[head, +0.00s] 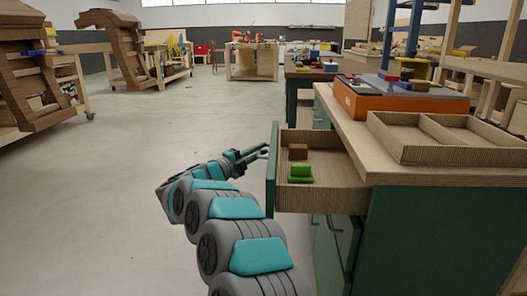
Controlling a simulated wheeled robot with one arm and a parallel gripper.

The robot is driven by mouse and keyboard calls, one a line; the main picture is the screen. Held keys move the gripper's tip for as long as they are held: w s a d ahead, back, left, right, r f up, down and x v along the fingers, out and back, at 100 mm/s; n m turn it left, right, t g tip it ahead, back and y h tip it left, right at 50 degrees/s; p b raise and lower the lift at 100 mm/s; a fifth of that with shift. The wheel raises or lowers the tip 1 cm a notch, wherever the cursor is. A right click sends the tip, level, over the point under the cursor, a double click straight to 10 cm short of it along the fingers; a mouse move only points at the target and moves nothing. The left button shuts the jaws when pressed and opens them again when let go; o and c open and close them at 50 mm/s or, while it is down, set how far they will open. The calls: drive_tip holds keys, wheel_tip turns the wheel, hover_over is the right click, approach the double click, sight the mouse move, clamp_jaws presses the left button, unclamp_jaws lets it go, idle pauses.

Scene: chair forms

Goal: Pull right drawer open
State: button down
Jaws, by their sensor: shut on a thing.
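The drawer (325,201) stands pulled well out of the near workbench's left side. It has wood-grain walls and a green front panel (272,172), seen nearly edge-on. A brown block (298,152) and a green block (300,174) lie inside it. My gripper (262,152) is at the outer side of the front panel, near its upper part, shut on the drawer handle. The handle itself is mostly hidden by the fingers, which look small and dark here.
The workbench top (380,145) carries an orange box (395,103) and a divided wooden tray (450,140). Green doors with a handle (333,230) sit below the drawer. Another bench (300,70) stands behind. The grey floor (150,140) to the left is clear.

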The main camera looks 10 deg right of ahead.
drive_tip(key=c, duration=0.9)
unclamp_jaws()
drive_tip(key=v, duration=0.7)
drive_tip(key=shift+s+a+f, duration=0.1)
drive_tip(key=shift+s+a, duration=0.1)
drive_tip(key=shift+a, duration=0.1)
